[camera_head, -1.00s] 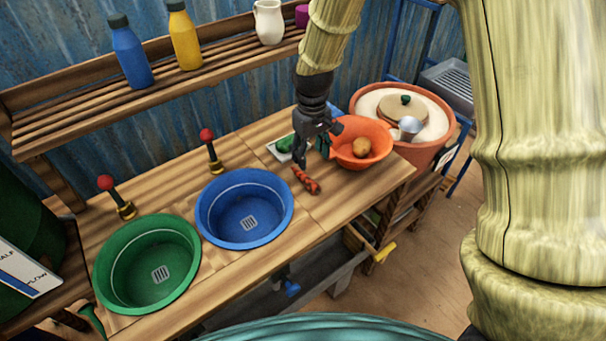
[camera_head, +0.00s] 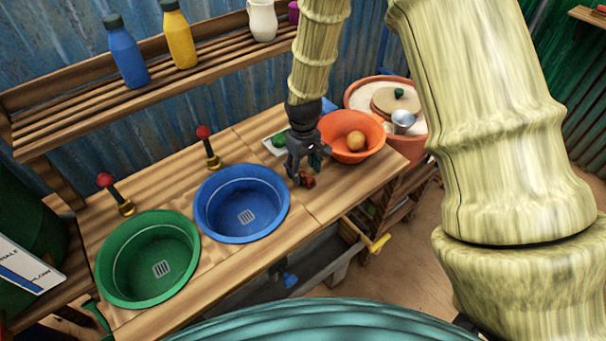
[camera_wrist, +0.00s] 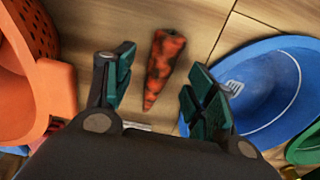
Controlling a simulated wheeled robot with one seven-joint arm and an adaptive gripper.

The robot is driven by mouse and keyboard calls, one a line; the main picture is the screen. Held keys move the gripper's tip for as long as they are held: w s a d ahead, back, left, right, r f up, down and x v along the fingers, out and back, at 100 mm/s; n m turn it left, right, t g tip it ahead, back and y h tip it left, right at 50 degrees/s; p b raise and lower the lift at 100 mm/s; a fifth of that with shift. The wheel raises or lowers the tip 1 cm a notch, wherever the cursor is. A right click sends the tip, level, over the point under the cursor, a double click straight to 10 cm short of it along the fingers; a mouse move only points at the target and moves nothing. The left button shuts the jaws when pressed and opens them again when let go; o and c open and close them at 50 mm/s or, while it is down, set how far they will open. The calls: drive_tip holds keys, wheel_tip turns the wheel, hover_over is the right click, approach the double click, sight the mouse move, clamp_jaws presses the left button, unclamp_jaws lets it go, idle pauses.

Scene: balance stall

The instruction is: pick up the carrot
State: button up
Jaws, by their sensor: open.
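The carrot (camera_wrist: 164,66) is orange with dark blotches and lies on the wooden counter. In the wrist view it shows between the two finger pads of my open gripper (camera_wrist: 160,92), with space on both sides. In the head view the carrot (camera_head: 307,181) is partly hidden by my gripper (camera_head: 302,178), which points down at it. I cannot tell the exact height of the fingertips above the counter.
An orange bowl (camera_head: 375,146) holding a round brownish item stands right of my gripper. A white tray (camera_head: 268,147) with a green item is behind it. A blue basin (camera_head: 272,222) and a green basin (camera_head: 188,283) are to the left. The counter's front right is clear.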

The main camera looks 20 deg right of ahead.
drive_tip(key=shift+f, duration=1)
drive_tip(key=c, duration=1.1)
drive_tip(key=shift+r, duration=0.1)
drive_tip(key=shift+r+b, duration=0.3)
drive_tip(key=shift+r, duration=0.55)
drive_tip(key=shift+r+b, duration=0.3)
drive_tip(key=shift+r, duration=0.55)
drive_tip(key=s+a+b, duration=0.1)
drive_tip(key=s, duration=0.4)
drive_tip(key=s+a+r+b, duration=0.1)
drive_tip(key=s, duration=0.4)
drive_tip(key=s+a+b, duration=0.1)
drive_tip(key=s+a, duration=0.1)
drive_tip(key=s, duration=0.3)
drive_tip(key=shift+s+r, duration=0.25)
drive_tip(key=shift+s, duration=0.05)
